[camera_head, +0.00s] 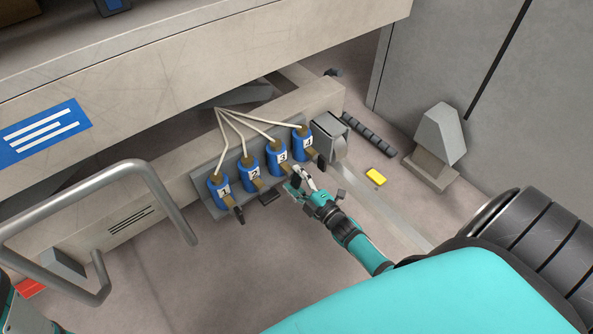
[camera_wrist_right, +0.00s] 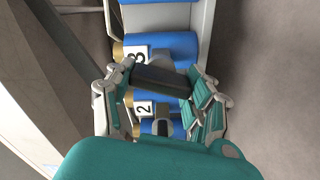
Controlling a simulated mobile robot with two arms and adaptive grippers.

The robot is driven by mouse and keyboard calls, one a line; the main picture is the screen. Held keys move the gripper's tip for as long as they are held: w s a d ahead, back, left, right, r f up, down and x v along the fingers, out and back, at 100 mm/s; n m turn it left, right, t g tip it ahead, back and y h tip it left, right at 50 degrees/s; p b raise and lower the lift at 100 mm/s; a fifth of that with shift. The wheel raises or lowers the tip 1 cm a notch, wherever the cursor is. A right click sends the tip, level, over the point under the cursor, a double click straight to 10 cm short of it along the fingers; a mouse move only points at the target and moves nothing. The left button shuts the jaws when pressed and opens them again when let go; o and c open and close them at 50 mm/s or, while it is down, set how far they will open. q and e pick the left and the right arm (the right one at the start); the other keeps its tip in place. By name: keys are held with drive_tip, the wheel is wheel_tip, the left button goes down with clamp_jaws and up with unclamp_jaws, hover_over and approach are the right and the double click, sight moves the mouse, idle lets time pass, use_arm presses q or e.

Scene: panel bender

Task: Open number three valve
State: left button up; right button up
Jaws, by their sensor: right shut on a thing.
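Blue valve number three (camera_head: 278,158) sits in a row of blue valves with white number labels, between valve two (camera_head: 250,173) and valve four (camera_head: 303,141). Valve one (camera_head: 219,189) is at the left end. My right gripper (camera_head: 297,180) is at valve three's lower end and hides its handle in the head view. In the right wrist view, my right gripper (camera_wrist_right: 160,82) has its fingers on either side of the dark handle (camera_wrist_right: 155,76) below valve three (camera_wrist_right: 168,48), shut on it. Valve two (camera_wrist_right: 157,107) shows between the fingers.
Pale hoses (camera_head: 233,124) rise from the valves. A grey box (camera_head: 328,136) stands right of valve four. A yellow block (camera_head: 376,177) lies on the floor to the right. A bent metal rail (camera_head: 150,180) is at the left. The machine's overhang (camera_head: 220,60) is above.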

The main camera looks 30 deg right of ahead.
drive_tip(key=n, duration=0.2)
drive_tip(key=shift+a+f+n, duration=0.1)
drive_tip(key=shift+n, duration=0.9)
drive_tip(key=o, duration=1.2)
